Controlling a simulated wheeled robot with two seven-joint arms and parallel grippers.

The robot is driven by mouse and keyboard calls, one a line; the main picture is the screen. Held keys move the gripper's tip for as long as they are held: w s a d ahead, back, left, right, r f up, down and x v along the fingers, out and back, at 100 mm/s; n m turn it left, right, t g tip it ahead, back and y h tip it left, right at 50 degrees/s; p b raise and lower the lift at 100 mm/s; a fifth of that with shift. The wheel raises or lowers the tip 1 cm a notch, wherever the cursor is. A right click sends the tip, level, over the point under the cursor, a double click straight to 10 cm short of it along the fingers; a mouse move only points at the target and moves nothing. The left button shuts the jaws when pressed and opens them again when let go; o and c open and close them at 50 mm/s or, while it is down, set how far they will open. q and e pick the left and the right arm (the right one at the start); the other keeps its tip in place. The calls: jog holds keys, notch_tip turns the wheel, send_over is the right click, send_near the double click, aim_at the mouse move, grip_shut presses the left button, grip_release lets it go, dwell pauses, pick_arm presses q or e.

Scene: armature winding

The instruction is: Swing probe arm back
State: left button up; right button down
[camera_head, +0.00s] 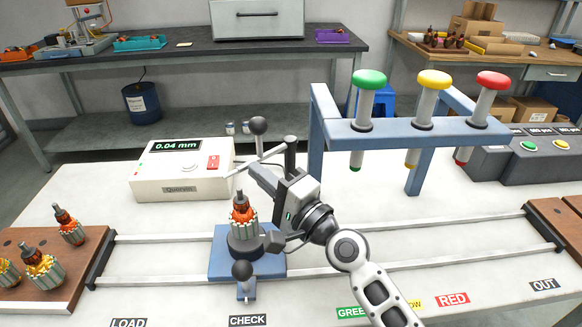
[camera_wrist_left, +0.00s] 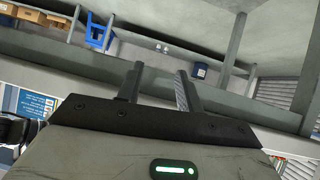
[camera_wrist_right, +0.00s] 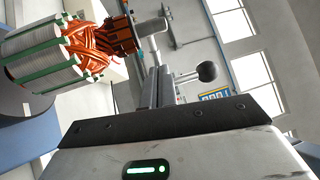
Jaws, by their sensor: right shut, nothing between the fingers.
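The probe arm (camera_head: 270,153) is a thin silver bar running left from a dark-capped post (camera_head: 290,160), with a black ball knob (camera_head: 258,125) standing up from it. Its left end lies close above the copper-wound armature (camera_head: 243,216), which stands upright on the blue carriage (camera_head: 222,262) at CHECK. My right gripper (camera_head: 254,171) is shut and empty, just below the bar; contact is unclear. In the right wrist view the shut fingers (camera_wrist_right: 158,75) are beside the armature (camera_wrist_right: 60,52), with the ball knob (camera_wrist_right: 208,71) to their right. My left gripper (camera_wrist_left: 160,75) is open and empty, away from the bench.
A gauge box (camera_head: 180,178) reading 0.04 mm stands left of the post. A blue frame (camera_head: 400,138) with green, yellow and red plungers stands at right. A second black knob (camera_head: 242,270) is at the carriage front. Several armatures sit on the wooden tray (camera_head: 85,240) at left.

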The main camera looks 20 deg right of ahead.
jog(key=x, duration=0.4)
jog(key=shift+s+a+f, duration=0.1)
jog(key=shift+a+f, duration=0.05)
jog(key=shift+f, duration=0.25)
jog(key=w, duration=0.1)
jog(key=w+a+b, duration=0.1)
jog(key=w, duration=0.1)
jog(key=shift+w, duration=0.25)
jog(key=shift+r, duration=0.1)
jog(key=shift+d, duration=0.1)
